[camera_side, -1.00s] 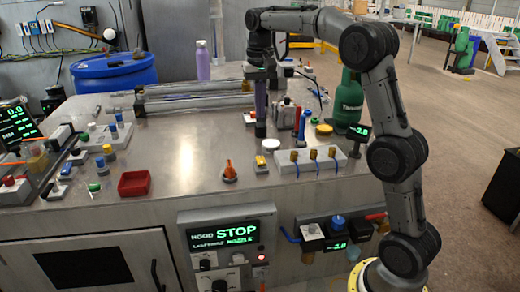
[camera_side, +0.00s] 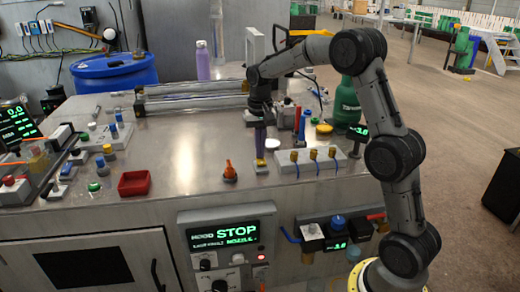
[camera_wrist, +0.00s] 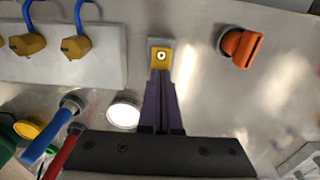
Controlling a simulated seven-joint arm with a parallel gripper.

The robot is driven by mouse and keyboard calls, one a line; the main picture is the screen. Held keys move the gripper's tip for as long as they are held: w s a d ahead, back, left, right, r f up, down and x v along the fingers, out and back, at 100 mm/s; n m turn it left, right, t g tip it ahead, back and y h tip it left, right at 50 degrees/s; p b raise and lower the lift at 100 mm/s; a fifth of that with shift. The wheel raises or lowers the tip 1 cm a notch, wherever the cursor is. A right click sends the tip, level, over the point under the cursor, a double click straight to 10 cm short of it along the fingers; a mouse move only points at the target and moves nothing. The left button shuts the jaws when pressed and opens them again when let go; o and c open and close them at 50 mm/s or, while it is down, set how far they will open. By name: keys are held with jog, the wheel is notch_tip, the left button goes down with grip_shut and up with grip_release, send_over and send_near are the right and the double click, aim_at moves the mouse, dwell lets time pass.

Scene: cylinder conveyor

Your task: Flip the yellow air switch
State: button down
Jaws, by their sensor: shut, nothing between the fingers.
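The yellow air switch (camera_side: 260,163) is a small yellow block on a grey base on the metal table top. In the wrist view the yellow air switch (camera_wrist: 161,54) shows a round metal part in its face. My gripper (camera_side: 260,154) has dark purple fingers pointing down, closed together and empty. In the wrist view the fingertips of my gripper (camera_wrist: 160,76) overlap the near edge of the switch. I cannot tell whether they touch it. Which way the switch is set is too small to tell.
An orange knob (camera_side: 230,171) stands left of the switch. A white block with several brass-yellow valves (camera_side: 294,156) and blue hoses is to the right. A white round button (camera_wrist: 123,112) is close to my fingers. A red tray (camera_side: 134,183) lies farther left.

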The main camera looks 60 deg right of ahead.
jog(key=shift+w+d+f+g+y, duration=0.1)
jog(key=shift+f+g+y, duration=0.2)
jog(key=shift+f, duration=0.05)
dwell(0.4)
jog(key=shift+s+a+r, duration=0.15)
jog(key=shift+s+a, duration=0.5)
jog(key=shift+s, duration=0.05)
notch_tip(320, 180, up, 14)
jog(key=s+a, duration=0.1)
jog(key=shift+s+a, duration=0.4)
